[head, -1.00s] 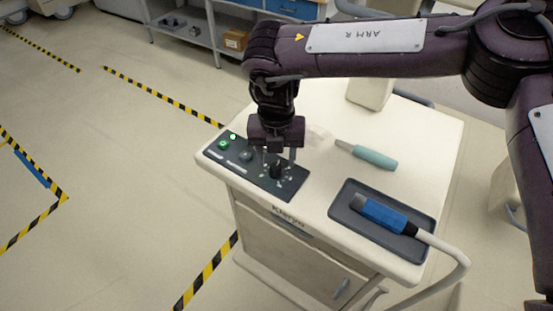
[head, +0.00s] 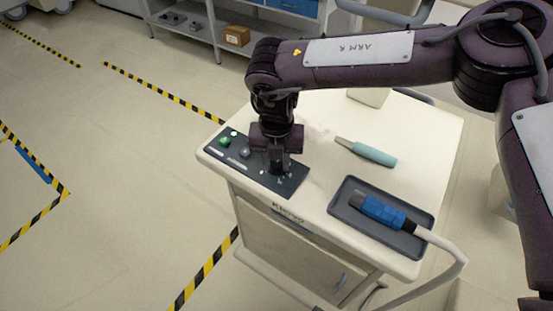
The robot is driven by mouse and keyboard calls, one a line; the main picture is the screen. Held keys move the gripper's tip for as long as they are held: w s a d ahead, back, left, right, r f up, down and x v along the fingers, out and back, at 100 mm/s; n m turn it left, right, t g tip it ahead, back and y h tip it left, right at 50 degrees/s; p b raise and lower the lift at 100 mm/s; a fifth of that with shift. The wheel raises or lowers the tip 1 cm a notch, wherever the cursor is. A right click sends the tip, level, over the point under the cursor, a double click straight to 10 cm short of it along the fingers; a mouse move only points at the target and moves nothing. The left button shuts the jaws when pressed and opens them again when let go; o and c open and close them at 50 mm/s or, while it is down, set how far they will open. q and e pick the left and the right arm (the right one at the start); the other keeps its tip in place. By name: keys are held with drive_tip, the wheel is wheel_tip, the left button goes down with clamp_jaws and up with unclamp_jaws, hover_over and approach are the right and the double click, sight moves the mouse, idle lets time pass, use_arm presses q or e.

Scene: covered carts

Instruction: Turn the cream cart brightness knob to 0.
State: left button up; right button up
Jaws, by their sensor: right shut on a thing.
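The cream cart (head: 425,140) stands in the middle of the head view with a dark control panel (head: 293,182) at its left front edge. The black brightness knob (head: 277,168) sits on the panel's right part, with small pale marks around it. My right gripper (head: 278,160) points down over the panel and is shut on the knob. The gripper hides part of the knob, and I cannot read its setting. A green button (head: 225,141) and a grey knob (head: 244,152) are on the panel's left part. My left gripper is not in view.
A teal-handled tool (head: 372,153) lies on the cart top. A dark tray (head: 338,208) holds a blue-gripped probe (head: 383,211) with a pale cable. A grey shelf (head: 215,40) with a cardboard box stands behind. Open floor with striped tape lies at left.

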drive_tip(key=n, duration=0.2)
drive_tip(key=shift+n+b, duration=0.4)
drive_tip(key=n, duration=0.3)
drive_tip(key=shift+n+b, duration=0.3)
drive_tip(key=shift+b, duration=0.05)
drive_tip(key=n, duration=0.3)
drive_tip(key=shift+n, duration=0.3)
drive_tip(key=n, duration=0.3)
drive_tip(key=shift+n+b, duration=0.3)
drive_tip(key=n, duration=0.6)
drive_tip(key=shift+r, duration=0.1)
drive_tip(key=n, duration=0.3)
drive_tip(key=shift+n, duration=0.4)
drive_tip(key=shift+a+n, duration=0.1)
drive_tip(key=shift+n, duration=1.6)
